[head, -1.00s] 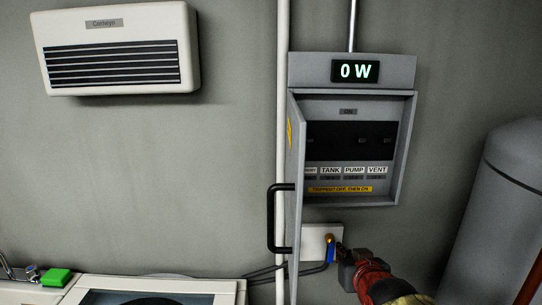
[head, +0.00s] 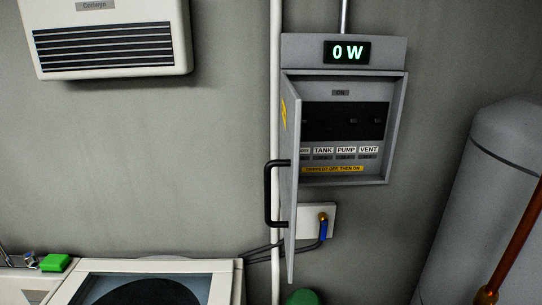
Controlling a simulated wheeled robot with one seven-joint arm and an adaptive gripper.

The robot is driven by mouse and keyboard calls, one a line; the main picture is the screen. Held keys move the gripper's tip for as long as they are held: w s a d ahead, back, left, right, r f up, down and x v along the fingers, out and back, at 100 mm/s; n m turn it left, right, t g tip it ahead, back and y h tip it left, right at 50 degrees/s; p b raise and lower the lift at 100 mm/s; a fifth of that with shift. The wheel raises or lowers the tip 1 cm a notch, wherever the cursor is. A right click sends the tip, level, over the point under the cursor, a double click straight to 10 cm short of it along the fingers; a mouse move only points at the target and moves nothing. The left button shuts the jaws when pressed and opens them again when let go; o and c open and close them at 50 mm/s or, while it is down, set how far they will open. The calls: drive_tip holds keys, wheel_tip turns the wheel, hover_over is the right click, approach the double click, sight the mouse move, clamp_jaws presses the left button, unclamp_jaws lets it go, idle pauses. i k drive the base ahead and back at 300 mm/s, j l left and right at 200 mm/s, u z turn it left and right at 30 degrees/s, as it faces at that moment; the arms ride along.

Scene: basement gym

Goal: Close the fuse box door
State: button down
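The grey fuse box (head: 397,130) is on the wall right of centre in the head view. Its door (head: 291,215) is hinged on the box's left side and stands wide open, swung out towards me and seen nearly edge-on. A black bar handle (head: 268,195) is on the door's left-facing outer side. Inside are a dark switch panel (head: 345,121), labels including TANK, PUMP and VENT, and a yellow strip (head: 333,169). My gripper is not in view.
A white wall heater (head: 110,45) hangs at upper left. A pale machine with a dark round lid (head: 232,275) and a green block (head: 55,263) are at lower left. A grey tank (head: 490,190) and a copper-coloured pipe (head: 522,230) are at right. A green rounded thing (head: 303,297) shows at the bottom edge.

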sight(289, 163)
drive_tip(key=k+j, duration=0.65)
drive_tip(key=i+j, duration=0.2)
